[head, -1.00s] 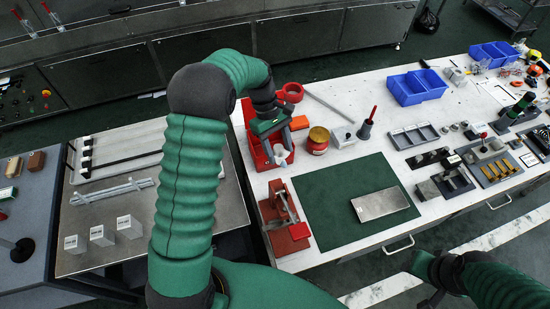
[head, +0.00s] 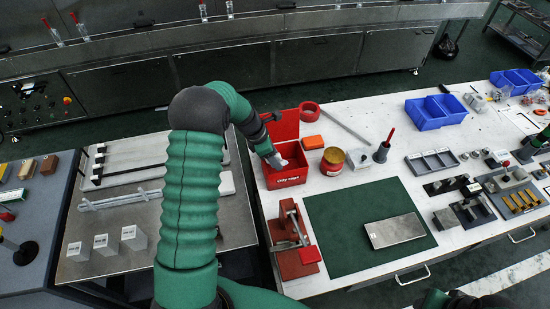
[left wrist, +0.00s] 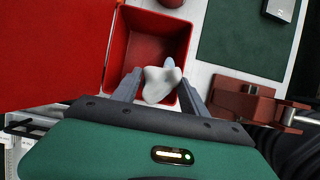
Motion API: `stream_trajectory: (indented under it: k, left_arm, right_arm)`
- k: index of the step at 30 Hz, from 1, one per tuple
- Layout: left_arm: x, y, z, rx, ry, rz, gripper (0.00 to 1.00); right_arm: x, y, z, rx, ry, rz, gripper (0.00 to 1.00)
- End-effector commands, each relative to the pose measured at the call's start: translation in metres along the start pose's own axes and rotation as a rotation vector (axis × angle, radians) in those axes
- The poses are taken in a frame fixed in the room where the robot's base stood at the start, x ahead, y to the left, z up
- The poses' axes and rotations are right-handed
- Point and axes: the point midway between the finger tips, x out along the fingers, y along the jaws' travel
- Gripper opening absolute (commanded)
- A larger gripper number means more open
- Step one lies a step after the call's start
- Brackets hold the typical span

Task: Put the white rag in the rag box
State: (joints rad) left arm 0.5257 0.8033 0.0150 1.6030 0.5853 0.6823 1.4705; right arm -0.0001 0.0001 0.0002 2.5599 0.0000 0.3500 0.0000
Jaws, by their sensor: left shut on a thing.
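The red rag box (head: 288,182), with white lettering on its front, stands at the left end of the white bench with its lid (head: 284,126) raised. My left gripper (head: 275,160) reaches down at the open box. In the left wrist view, the gripper (left wrist: 158,88) is shut on the crumpled white rag (left wrist: 160,80), which sits between the two grey fingers over the red interior of the box (left wrist: 150,35). I cannot tell whether the rag touches the box floor.
Close right of the box are an orange block (head: 312,142), a red tape roll (head: 309,111) and a tin (head: 332,161). A red clamp device (head: 294,245) stands in front. A green mat (head: 340,215) bears a metal plate (head: 394,230). Blue bins (head: 436,112) stand farther right.

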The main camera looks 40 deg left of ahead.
Motion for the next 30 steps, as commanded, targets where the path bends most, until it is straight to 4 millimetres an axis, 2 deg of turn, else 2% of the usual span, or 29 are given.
stream_trajectory:
  k: [22,23,27,30]
  left_arm:
    - [0.016,0.001,-0.007,0.003,0.001,0.0,0.19]
    - [0.016,0.001,-0.007,0.002,0.001,0.0,0.55]
    - [0.017,0.0,-0.007,0.002,0.002,-0.003,0.73]
    - [0.017,-0.002,-0.007,0.002,0.002,-0.007,0.73]
  right_arm:
    - [0.003,0.0,0.001,0.0,0.0,0.0,0.42]
    - [0.003,0.0,0.001,0.0,0.0,0.0,0.42]
    - [0.003,0.0,0.001,0.0,0.0,0.0,0.42]
    - [0.003,0.0,0.001,0.0,0.0,0.0,0.42]
